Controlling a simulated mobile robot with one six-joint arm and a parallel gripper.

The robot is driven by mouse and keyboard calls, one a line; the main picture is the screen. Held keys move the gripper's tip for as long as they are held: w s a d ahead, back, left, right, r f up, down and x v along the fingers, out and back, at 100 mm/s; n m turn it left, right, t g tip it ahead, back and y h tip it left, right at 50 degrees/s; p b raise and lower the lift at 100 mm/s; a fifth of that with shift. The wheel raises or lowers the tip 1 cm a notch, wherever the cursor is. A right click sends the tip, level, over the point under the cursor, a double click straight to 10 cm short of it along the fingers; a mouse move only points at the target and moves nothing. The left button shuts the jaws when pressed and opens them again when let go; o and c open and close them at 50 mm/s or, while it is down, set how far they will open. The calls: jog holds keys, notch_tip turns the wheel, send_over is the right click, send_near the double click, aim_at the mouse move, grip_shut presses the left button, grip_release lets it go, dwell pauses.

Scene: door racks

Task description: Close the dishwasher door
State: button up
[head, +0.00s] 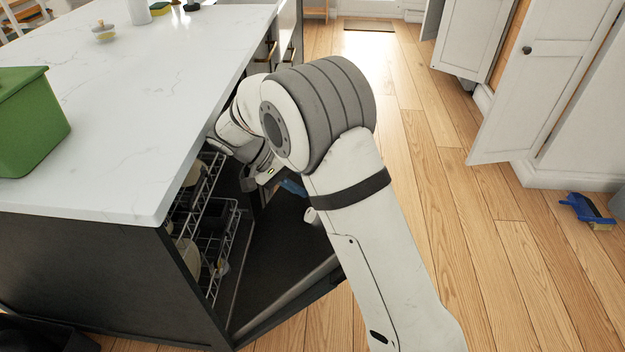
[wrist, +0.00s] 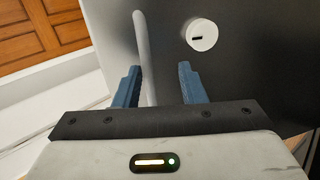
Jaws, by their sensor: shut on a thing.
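The dishwasher door (head: 277,245) is open below the counter in the head view, its dark inner face turned upward. My gripper (head: 292,188) is at the door, mostly hidden behind my arm, with a blue finger showing. In the wrist view, the blue fingers of my gripper (wrist: 158,90) stand on either side of a pale bar on the dark door (wrist: 265,65). The bar runs close to the left finger, and the gripper is shut on the door there. A round white cap (wrist: 202,35) with a dark slot sits on the door's face.
White wire racks (head: 212,235) with dishes stand inside the dishwasher. The marble counter (head: 130,110) overhangs it and carries a green bin (head: 30,120). Wooden floor (head: 430,170) is clear to the right, up to a blue dustpan (head: 587,208) and open white cabinet doors (head: 550,75).

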jog(key=shift+o, duration=0.8)
jog(key=shift+f, duration=0.15)
jog(key=shift+w+r, duration=0.1)
jog(key=shift+r, duration=0.1)
notch_tip(320, 180, up, 10)
jog(key=p, duration=0.2)
jog(key=shift+d, duration=0.1)
